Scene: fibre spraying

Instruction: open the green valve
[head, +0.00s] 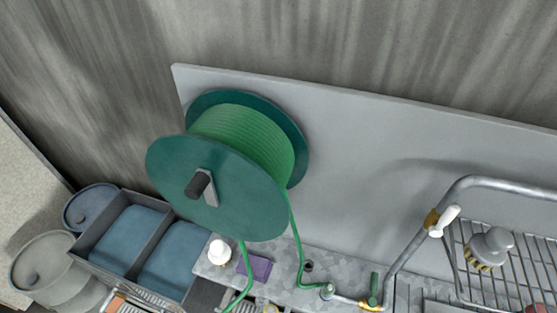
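The green valve (374,288) is small and sits near the bottom of the head view, right of centre. Its green handle stands up from a brass-coloured fitting at the foot of the metal pipe. I cannot tell from this view how far the handle is turned. A green hose (294,232) runs from a large green reel (217,189) down to a connector (327,291) just left of the valve. Neither of my grippers is in view.
A bent metal pipe (408,250) with a white handle (444,221) rises right of the valve. A wire rack (514,262) holds a grey brush (490,246). A white bottle (219,251) and purple sponge (255,267) stand left. Grey bins (150,215) are at lower left.

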